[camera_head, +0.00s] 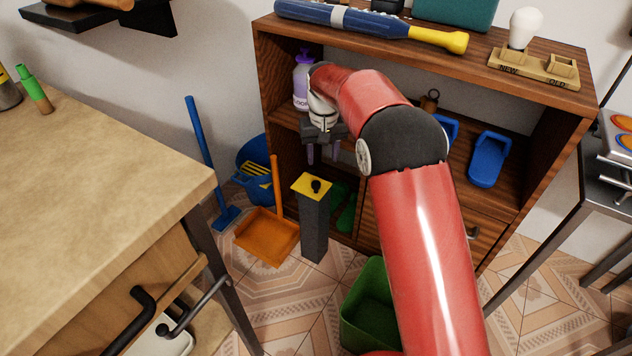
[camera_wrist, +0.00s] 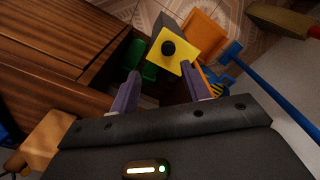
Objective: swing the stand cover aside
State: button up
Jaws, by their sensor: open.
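The stand (camera_head: 314,229) is a dark grey square post on the tiled floor in front of the shelf unit.
A wooden shelf unit (camera_head: 262,85) stands close behind the stand. An orange dustpan (camera_head: 267,238) and a blue bucket (camera_head: 253,160) are left of it. A green bin (camera_head: 369,308) stands at front right. A wooden table (camera_head: 90,165) fills the left.

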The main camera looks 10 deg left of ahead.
aim_at(316, 183)
jog(key=shift+w+a+f, duration=0.1)
jog(key=shift+a+f, duration=0.35)
jog(key=shift+f, duration=0.2)
jog(key=shift+w+a+f, duration=0.1)
jog(key=shift+a+f, duration=0.3)
jog(key=shift+f, duration=0.2)
notch_tip(316, 183, down, 8)
jog(key=shift+r+b, duration=0.1)
jog(key=shift+b, duration=0.3)
jog(key=shift+c, duration=0.2)
grip_shut()
